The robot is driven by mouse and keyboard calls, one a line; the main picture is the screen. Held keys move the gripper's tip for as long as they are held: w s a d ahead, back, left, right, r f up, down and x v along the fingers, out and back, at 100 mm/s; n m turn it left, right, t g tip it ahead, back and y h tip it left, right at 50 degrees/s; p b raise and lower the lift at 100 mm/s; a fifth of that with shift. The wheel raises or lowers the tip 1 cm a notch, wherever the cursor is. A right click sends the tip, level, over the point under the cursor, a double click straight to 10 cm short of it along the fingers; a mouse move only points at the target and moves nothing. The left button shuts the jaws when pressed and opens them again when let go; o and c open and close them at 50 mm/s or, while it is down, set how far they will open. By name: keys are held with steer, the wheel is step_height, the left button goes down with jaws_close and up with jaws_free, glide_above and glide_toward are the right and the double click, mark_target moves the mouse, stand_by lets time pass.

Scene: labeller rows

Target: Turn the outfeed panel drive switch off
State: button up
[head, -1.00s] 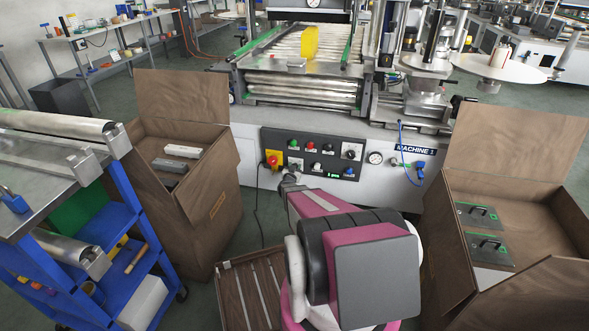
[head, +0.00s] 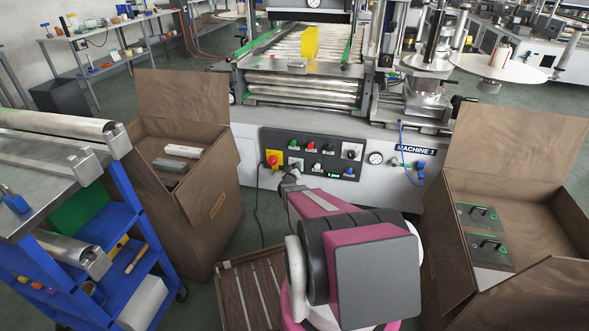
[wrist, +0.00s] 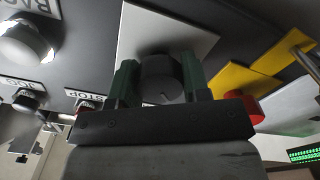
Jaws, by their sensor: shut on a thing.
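The outfeed panel (head: 325,170) is a dark control panel on the front of the white machine. A dark rotary switch knob (wrist: 160,75) sits on a white plate (wrist: 185,30), which also shows in the head view (head: 296,162). My gripper (wrist: 160,82) has its green-sided fingers on both sides of the knob, shut on it. A pale mark shows on the knob's near face; the setting it points to cannot be read. In the head view my gripper (head: 290,180) is at the panel's lower left, partly hidden by my arm.
A red stop button on a yellow plate (head: 273,160) is close beside the switch. Several small buttons and another knob (head: 351,152) share the panel. Open brown boxes stand left (head: 200,215) and right (head: 545,205); a blue cart (head: 125,230) is far left.

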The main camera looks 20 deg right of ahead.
stand_by(0.4)
steer(key=o, duration=0.9)
steer(key=shift+o, duration=0.2)
steer(key=shift+s, duration=0.15)
steer(key=v, duration=1)
steer(key=shift+s+a, duration=0.25)
steer(key=shift+a, duration=0.05)
